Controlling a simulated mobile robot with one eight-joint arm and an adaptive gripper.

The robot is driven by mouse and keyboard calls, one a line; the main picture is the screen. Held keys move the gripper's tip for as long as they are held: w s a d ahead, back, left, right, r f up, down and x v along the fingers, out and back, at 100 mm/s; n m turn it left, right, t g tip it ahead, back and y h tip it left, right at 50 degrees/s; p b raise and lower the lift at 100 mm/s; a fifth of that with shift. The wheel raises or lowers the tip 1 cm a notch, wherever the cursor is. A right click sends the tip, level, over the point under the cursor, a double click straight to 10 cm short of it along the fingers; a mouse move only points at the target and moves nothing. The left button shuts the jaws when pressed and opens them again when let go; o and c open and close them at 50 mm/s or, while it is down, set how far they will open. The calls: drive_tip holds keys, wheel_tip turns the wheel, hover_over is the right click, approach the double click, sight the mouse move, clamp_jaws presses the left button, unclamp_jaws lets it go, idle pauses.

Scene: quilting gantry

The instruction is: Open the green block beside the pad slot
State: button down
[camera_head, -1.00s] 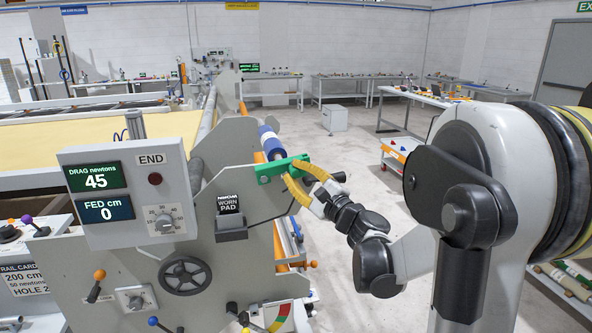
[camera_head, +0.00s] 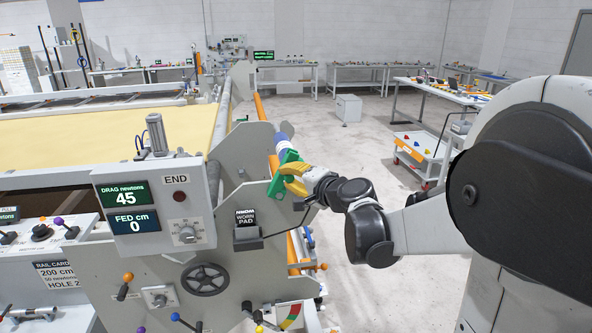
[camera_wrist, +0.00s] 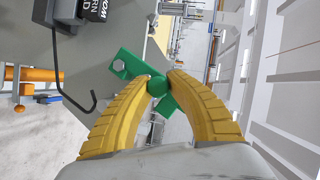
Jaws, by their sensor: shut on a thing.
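The green block (camera_head: 284,172) is mounted on the grey end plate of the machine, at the end of the blue and white roller (camera_head: 285,135). It also shows in the wrist view (camera_wrist: 127,65), with a bolt at its upper left end and a round green knob at its middle. My gripper (camera_wrist: 158,84) has its two yellow fingers closed on the green block at the knob; it also shows in the head view (camera_head: 292,180). The pad slot with its black "WORN PAD" piece (camera_head: 246,220) is on the plate, left of the block.
A grey box with DRAG 45 and FED 0 displays (camera_head: 155,205) stands at left. A handwheel (camera_head: 205,280) and coloured levers sit below. A bent dark hook (camera_wrist: 75,85) is near the fingers. Open floor lies right of the machine; a cart (camera_head: 418,150) stands beyond.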

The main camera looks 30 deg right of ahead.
drive_tip(key=shift+w+a+r+n+g+h+p, duration=0.1)
drive_tip(key=shift+w+a+n+g+h+p, duration=0.15)
drive_tip(key=shift+a+n, duration=0.25)
drive_tip(key=shift+a+r+n+g+h+p, duration=0.15)
drive_tip(key=shift+a+n+h+p, duration=0.15)
drive_tip(key=shift+a+n+h, duration=0.15)
drive_tip(key=shift+a+f+y, duration=0.15)
drive_tip(key=shift+a+y, duration=0.15)
drive_tip(key=shift+w+a, duration=0.1)
drive_tip(key=shift+a, duration=0.1)
drive_tip(key=c, duration=1.2)
unclamp_jaws()
drive_tip(key=shift+w+f, duration=0.1)
approach(277, 177)
drive_tip(key=s+r, duration=0.1)
drive_tip(key=s+a+r, duration=0.1)
drive_tip(key=s, duration=0.3)
drive_tip(key=shift+s+a+r, duration=0.15)
drive_tip(key=shift+s+r, duration=0.05)
drive_tip(key=shift+r, duration=0.2)
